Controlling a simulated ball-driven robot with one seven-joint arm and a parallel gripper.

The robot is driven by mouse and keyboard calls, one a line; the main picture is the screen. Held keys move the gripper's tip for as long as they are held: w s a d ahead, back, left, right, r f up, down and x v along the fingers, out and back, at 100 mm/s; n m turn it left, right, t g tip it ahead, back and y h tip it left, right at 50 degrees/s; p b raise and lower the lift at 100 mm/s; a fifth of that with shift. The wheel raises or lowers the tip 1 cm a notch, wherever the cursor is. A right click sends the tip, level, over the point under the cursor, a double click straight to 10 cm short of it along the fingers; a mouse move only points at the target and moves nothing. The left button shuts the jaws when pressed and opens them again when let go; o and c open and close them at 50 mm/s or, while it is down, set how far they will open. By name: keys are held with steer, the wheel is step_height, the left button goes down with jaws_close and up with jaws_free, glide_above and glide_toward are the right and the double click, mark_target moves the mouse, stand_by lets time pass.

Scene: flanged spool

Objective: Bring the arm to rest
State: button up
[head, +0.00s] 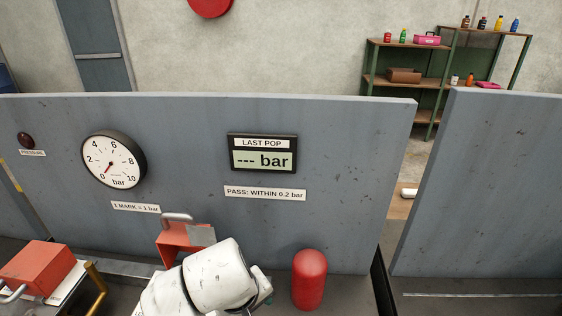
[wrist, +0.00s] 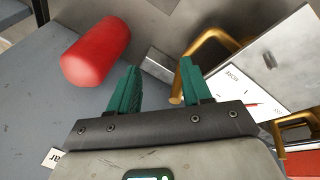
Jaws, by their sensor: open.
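My arm (head: 215,275) shows as white links at the bottom middle of the head view, in front of the grey panel. My gripper (wrist: 160,75) shows in the wrist view with its two green fingers apart and nothing between them. In the head view the gripper is mostly hidden behind my arm. A red rounded cylinder (head: 309,280) stands upright on the bench just right of my arm. It also shows in the wrist view (wrist: 97,50), left of the fingers and apart from them. A brass-coloured bent bar (wrist: 205,55) is close to the right finger; I cannot tell whether they touch.
The grey panel (head: 200,120) carries a round gauge (head: 113,159) and a display (head: 262,153) reading "--- bar". A red box-shaped part with a grey handle (head: 178,238) is behind my arm. Another red block (head: 38,268) sits at left. Shelves (head: 420,83) stand far back.

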steer(key=d+f+m+t, duration=0.1)
steer(key=d+f+m, duration=0.3)
steer(key=d, duration=1.4)
steer(key=s+d+f+m, duration=0.1)
steer(key=s+d+f, duration=0.2)
steer(key=s+d, duration=0.55)
steer(key=s+d+f+m+y, duration=0.1)
steer(key=s+d+m, duration=0.1)
steer(key=s+d, duration=0.4)
steer(key=s+f+m+g+b, duration=0.1)
steer(key=s+f+g+b, duration=0.2)
steer(key=s+f, duration=0.8)
steer(key=shift+s+d+f+b, duration=0.25)
steer(key=shift+s+b, duration=0.25)
steer(key=shift+b, duration=0.65)
steer(key=shift+c, duration=0.5)
